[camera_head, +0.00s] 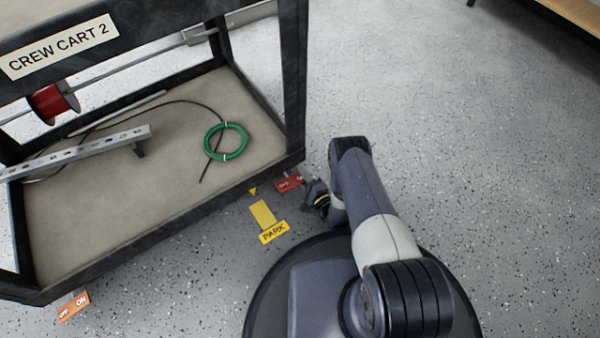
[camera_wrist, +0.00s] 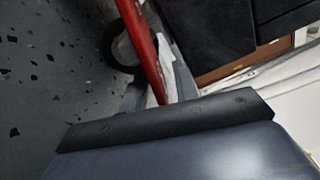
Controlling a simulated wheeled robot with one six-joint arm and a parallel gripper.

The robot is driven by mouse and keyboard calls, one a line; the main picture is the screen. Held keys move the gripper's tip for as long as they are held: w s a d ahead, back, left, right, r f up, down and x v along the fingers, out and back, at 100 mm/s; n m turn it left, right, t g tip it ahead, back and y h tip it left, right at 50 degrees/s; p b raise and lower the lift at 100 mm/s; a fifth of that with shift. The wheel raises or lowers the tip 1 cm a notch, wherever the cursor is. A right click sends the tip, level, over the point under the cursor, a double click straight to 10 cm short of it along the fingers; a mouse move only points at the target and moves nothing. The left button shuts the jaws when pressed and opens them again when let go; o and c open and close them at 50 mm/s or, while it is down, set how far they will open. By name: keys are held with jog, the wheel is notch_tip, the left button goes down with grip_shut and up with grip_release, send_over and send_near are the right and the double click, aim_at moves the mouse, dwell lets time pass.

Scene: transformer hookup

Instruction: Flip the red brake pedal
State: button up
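The red brake pedal (camera_head: 289,183), with small light lettering, sticks out low at the near right corner of the cart. My gripper (camera_head: 312,198) is small and dark in the head view, low by the floor just right of the red pedal. In the wrist view the red pedal (camera_wrist: 145,50) shows nearly edge-on as a slanting strip, close to the dark bar across the lower part. I cannot tell whether the gripper touches the pedal. The fingertips are not clear in either view, so their opening cannot be told.
Crew Cart 2 (camera_head: 170,205) fills the left, with a green cable coil (camera_head: 226,142), a red spool (camera_head: 53,101) and a metal rail (camera_head: 85,150). An orange OFF/ON pedal (camera_head: 73,306) is at its near left corner. A yellow PARK mark (camera_head: 273,232) is on the floor. A caster wheel (camera_wrist: 121,47) is beside the red pedal.

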jog(key=shift+c, duration=0.4)
grip_shut()
jog(key=n, duration=0.1)
jog(key=r+n, duration=0.1)
jog(key=n, duration=0.1)
jog(key=r+n, duration=0.1)
jog(key=n, duration=0.1)
jog(key=shift+s+a, duration=0.2)
jog(key=shift+o, duration=0.4)
grip_release()
